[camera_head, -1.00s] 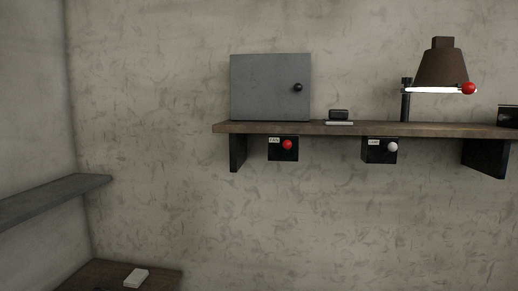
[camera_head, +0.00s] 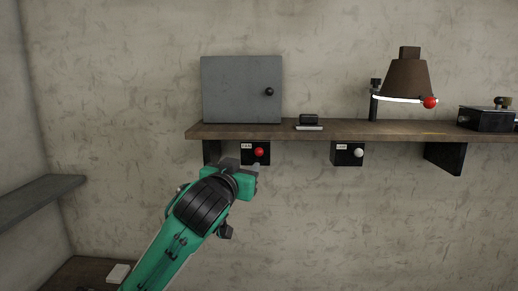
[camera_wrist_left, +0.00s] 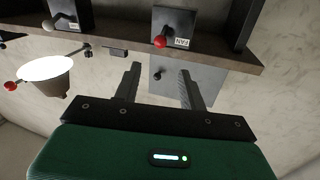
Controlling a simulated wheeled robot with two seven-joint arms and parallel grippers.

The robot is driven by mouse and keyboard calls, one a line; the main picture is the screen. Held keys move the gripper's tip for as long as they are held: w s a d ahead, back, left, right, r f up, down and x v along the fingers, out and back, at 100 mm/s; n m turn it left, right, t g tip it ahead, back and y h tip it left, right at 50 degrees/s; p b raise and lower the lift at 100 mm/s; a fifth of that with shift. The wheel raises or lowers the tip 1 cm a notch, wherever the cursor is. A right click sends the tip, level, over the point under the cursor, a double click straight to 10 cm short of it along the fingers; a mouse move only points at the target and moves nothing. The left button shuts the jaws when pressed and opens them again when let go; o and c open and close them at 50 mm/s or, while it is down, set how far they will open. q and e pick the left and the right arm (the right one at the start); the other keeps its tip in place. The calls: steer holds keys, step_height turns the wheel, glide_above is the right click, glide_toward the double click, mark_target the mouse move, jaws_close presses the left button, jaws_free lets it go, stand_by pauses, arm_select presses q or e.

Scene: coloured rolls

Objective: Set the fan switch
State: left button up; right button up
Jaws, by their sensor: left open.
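The fan switch (camera_head: 256,153) is a black box labelled FAN with a red knob (camera_head: 260,152), fixed under the front of the wooden shelf. My left gripper (camera_head: 248,176) is just below and left of the knob in the head view; its fingers are mostly hidden behind the wrist. In the left wrist view the gripper (camera_wrist_left: 161,80) is open and empty, its two fingers apart. That view is turned upside down, and the red knob (camera_wrist_left: 160,41) shows beyond the fingertips, apart from them. My right gripper is not in view.
The shelf (camera_head: 290,130) holds a grey cabinet (camera_head: 240,90), a small dark object (camera_head: 309,120), a lit lamp (camera_head: 408,80) and a black box (camera_head: 487,120). A second switch box (camera_head: 347,154) with a white knob hangs to the right. A grey side shelf (camera_head: 35,200) is at left.

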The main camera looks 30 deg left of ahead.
mark_target(258, 152)
arm_select(q)
steer(key=p+x, duration=0.6)
steer(key=x, duration=0.6)
steer(key=shift+w+a, duration=0.1)
steer(key=shift+w, duration=0.3)
steer(key=shift+w+a, duration=0.1)
steer(key=shift+w, duration=0.25)
steer(key=c, duration=0.9)
steer(key=shift+f, duration=0.1)
